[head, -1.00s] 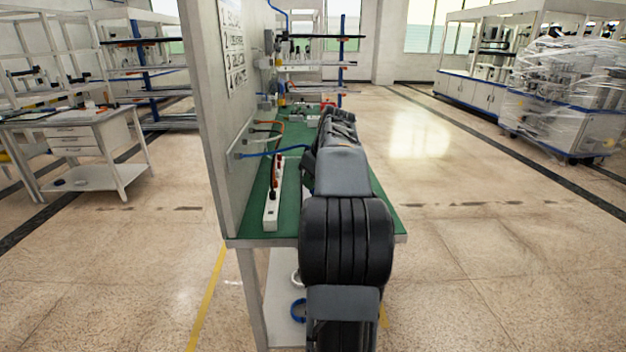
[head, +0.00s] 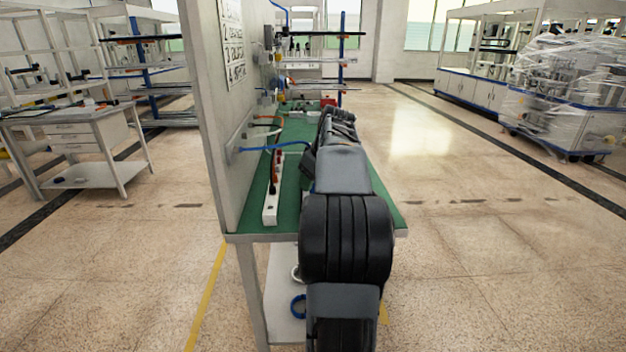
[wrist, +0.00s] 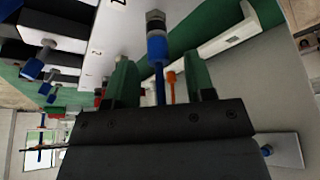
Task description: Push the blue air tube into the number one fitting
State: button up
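My gripper (wrist: 162,82) has two green fingers standing apart in the wrist view. The blue air tube (wrist: 159,82) runs between them with a gap on both sides, so the gripper is open around it. The tube's end meets the blue collar of a fitting (wrist: 156,45) with a metal body; I cannot tell how deep it sits. Digits on the white block (wrist: 103,45) are only partly readable, so the fitting's number is unclear. In the head view the blue tube (head: 262,149) runs from the wall panel to behind my arm, which hides the gripper and the fitting.
Other blue-collared fittings (wrist: 32,69) stand to the left in the wrist view. An orange tube (wrist: 171,88) is close behind the blue one. A white power strip (head: 271,205) lies on the green bench (head: 290,220), beside the upright wall panel (head: 222,150).

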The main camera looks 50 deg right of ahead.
jog(key=p+v, duration=0.4)
jog(key=v, duration=1)
jog(key=shift+f, duration=0.15)
